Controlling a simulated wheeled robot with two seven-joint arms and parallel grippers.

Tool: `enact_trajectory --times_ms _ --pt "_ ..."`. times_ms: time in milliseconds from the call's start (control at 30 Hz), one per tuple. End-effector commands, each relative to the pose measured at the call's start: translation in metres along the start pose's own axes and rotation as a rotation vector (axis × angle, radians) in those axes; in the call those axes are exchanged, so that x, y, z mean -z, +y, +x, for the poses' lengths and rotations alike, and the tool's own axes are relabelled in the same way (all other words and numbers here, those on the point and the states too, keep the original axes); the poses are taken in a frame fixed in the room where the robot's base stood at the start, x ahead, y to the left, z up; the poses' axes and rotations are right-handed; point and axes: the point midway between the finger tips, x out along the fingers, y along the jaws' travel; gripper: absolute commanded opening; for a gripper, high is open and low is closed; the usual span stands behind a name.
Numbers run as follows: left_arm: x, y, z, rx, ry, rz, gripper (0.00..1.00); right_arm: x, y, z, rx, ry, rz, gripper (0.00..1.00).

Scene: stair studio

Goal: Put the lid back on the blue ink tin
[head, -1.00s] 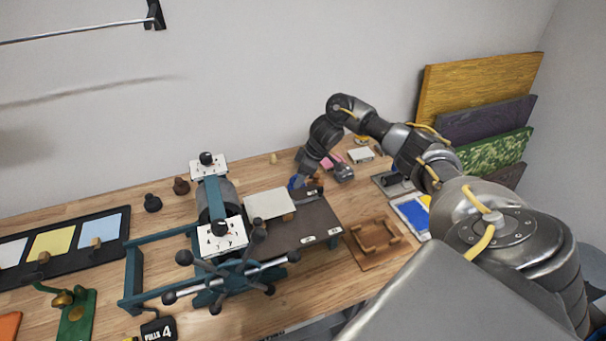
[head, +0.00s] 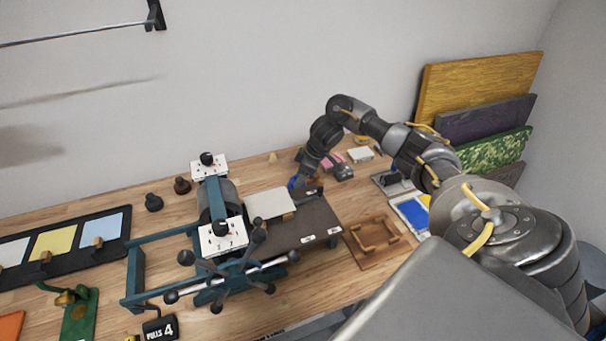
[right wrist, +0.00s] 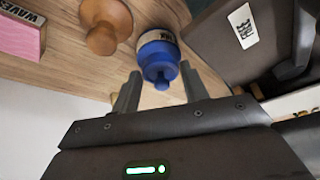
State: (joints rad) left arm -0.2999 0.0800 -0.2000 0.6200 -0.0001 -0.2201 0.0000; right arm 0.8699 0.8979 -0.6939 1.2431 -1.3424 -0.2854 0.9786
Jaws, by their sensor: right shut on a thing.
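The blue ink tin (right wrist: 157,38) shows in the right wrist view as a round body with a pale label, standing on the wooden bench. Its blue lid (right wrist: 160,66), with a small knob, is lined up with the tin and close against it. I cannot tell whether it is fully seated. My right gripper (right wrist: 162,78) has a finger on either side of the lid and is shut on it. In the head view my right gripper (head: 297,180) reaches down behind the press bed, with a bit of blue at its tip. My left gripper is out of view.
A wooden knob (right wrist: 105,24) stands close beside the tin, with a pink block (right wrist: 20,38) further left. The dark press bed (head: 305,225) is close on the other side. A wooden frame (head: 375,242) and a blue-and-yellow tray (head: 407,212) lie to the right.

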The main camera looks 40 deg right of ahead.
Motion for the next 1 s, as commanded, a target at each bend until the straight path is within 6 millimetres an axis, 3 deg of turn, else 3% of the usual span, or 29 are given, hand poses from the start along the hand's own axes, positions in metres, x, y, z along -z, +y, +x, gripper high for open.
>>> enact_trajectory --times_ms 333,367,533,733,833,1000 --pt "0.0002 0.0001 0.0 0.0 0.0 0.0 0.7 0.0 0.0 0.0002 0.0 0.0 0.0 0.23" --pt "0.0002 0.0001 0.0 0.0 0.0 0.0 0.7 0.0 0.0001 0.0001 0.0 0.0 0.0 0.45" --pt "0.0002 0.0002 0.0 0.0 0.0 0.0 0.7 0.0 0.0001 0.0001 0.0 0.0 0.0 0.68" --pt "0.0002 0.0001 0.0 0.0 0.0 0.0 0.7 -0.0001 -0.0002 0.0003 0.001 0.0 -0.001 0.7" --pt "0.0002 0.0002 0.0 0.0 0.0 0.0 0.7 -0.0002 -0.0004 0.0004 0.001 -0.001 -0.001 0.81" --pt "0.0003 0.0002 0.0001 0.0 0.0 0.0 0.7 -0.0006 -0.0016 0.0012 0.004 -0.002 -0.003 0.89"
